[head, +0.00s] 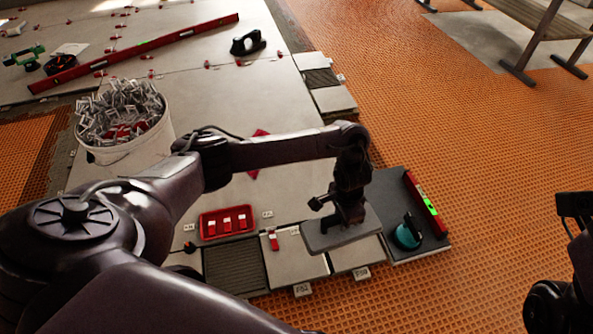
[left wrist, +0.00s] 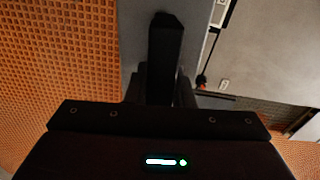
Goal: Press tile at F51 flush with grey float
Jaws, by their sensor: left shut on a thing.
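The grey float (head: 342,236) lies flat side down over the small pale tiles at the front edge of the floor. My left gripper (head: 348,203) is shut on its handle from above. I cannot tell whether the float touches a tile. Two pale tiles show partly under it, a left one (head: 292,262) and a right one (head: 352,257), with small tags (head: 302,290) at their front edges too small to read surely. In the left wrist view the float's dark handle (left wrist: 165,60) stands before its grey plate (left wrist: 133,35). My right gripper (head: 574,207) is partly in view at the right edge, its jaws unclear.
A red tray (head: 227,222) and a dark ribbed tile (head: 234,268) lie left of the float. A grey board (head: 415,249) to the right carries a teal-and-black suction cup (head: 408,235) and a red level (head: 426,205). A white bucket (head: 128,155) of clips stands at left. Orange matting (head: 460,130) is open at right.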

